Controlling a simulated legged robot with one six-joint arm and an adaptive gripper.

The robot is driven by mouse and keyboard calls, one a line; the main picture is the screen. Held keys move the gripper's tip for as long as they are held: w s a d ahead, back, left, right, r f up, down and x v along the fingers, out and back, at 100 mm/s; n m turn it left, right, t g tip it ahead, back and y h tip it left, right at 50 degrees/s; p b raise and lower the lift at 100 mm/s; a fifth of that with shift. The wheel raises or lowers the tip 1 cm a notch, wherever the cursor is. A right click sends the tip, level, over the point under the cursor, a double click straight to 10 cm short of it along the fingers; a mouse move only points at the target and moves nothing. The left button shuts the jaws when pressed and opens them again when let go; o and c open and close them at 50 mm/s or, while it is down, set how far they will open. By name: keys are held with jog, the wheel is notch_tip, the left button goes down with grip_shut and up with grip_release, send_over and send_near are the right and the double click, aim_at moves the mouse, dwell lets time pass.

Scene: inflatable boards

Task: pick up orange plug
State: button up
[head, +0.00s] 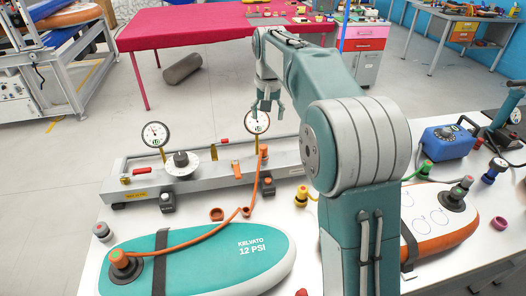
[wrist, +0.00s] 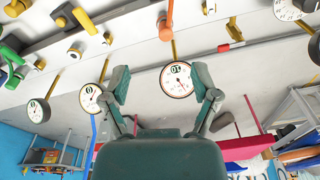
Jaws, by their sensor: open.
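Several orange pieces could be the orange plug; I cannot tell which one is. A small orange cap-like piece (head: 216,214) lies on the white table in front of the grey gauge panel. An orange hose (head: 190,242) runs from an orange fitting (head: 120,259) on the teal board to an upright orange end (head: 263,151) at the panel. In the wrist view an orange fitting (wrist: 165,30) shows beyond the fingers. My gripper (head: 268,108) is open and empty, above and behind the panel. It also shows in the wrist view (wrist: 161,78), fingers spread before a gauge.
The grey panel (head: 145,190) carries round gauges (head: 155,134) that stand up near my gripper. A teal board (head: 225,255) and an orange-edged board (head: 430,215) lie on the table. A blue box (head: 447,139) stands at right. A pink table (head: 190,28) is behind.

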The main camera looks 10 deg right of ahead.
jog(key=g, duration=0.1)
send_near(263, 146)
jog(key=shift+m, duration=0.3)
jog(key=shift+w+f, duration=0.4)
jog(key=shift+f, duration=0.1)
notch_tip(263, 146, down, 5)
jog(key=shift+f, duration=0.15)
jog(key=f, duration=0.5)
jog(key=shift+s+f, duration=0.15)
jog(key=shift+s, duration=0.15)
grip_shut()
